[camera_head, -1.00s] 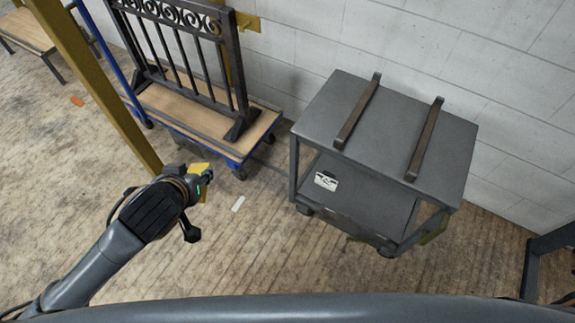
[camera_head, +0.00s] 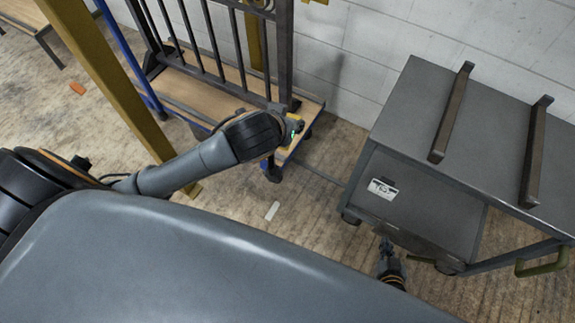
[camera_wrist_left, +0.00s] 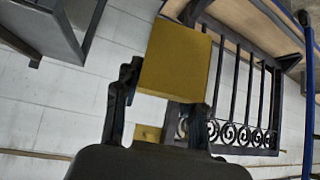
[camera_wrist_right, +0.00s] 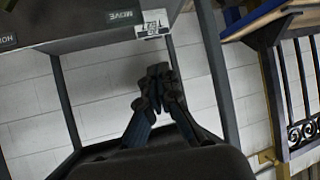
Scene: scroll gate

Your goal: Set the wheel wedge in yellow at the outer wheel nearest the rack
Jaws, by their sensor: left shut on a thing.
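My left gripper (camera_wrist_left: 165,100) is shut on the yellow wheel wedge (camera_wrist_left: 175,60). In the head view the wedge (camera_head: 291,152), partly hidden by the gripper (camera_head: 292,130), is at the near right corner of the blue-framed trolley (camera_head: 313,104). The trolley's near corner wheel (camera_head: 273,171) is just below and left of the wedge; I cannot tell whether they touch. Another wheel (camera_head: 307,133) is farther back. The grey rack (camera_head: 400,128) stands to the right. My right gripper (camera_head: 386,248) is low at the rack's front; its fingers (camera_wrist_right: 157,85) are together and empty.
A yellow post (camera_head: 105,85) rises at left. Two dark bars (camera_head: 452,112) lie on the rack. A white strip (camera_head: 271,211) and an orange piece (camera_head: 77,88) lie on the floor. Floor shows between trolley and rack.

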